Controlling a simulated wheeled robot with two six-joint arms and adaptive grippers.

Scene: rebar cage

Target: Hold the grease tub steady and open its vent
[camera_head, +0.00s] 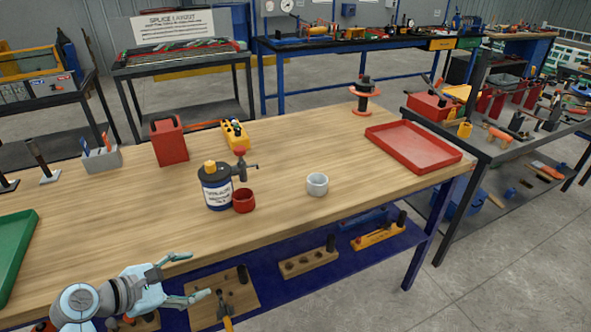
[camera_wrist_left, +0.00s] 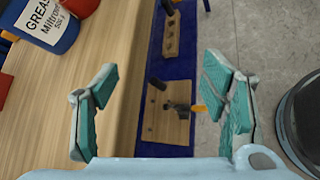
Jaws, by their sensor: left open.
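The grease tub (camera_head: 217,193) stands upright on the wooden workbench, blue with a white label and a dark lid. A yellow cap (camera_head: 210,167) sits on its lid, and a dark tap with a red knob (camera_head: 240,153) sticks out to the right. I cannot tell which part is the vent. My left gripper (camera_head: 199,274) is open and empty at the bench's front edge, in front of the tub and apart from it. In the left wrist view the tub (camera_wrist_left: 48,28) is cut off at the top left, outside the open fingers (camera_wrist_left: 157,75). My right gripper is not in view.
A red cup (camera_head: 243,201) stands close beside the tub's right side. A white cup (camera_head: 317,184), a red tray (camera_head: 413,147), a red can (camera_head: 169,141) and a green tray (camera_head: 14,250) are on the bench. A blue lower shelf (camera_head: 305,285) holds wooden blocks.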

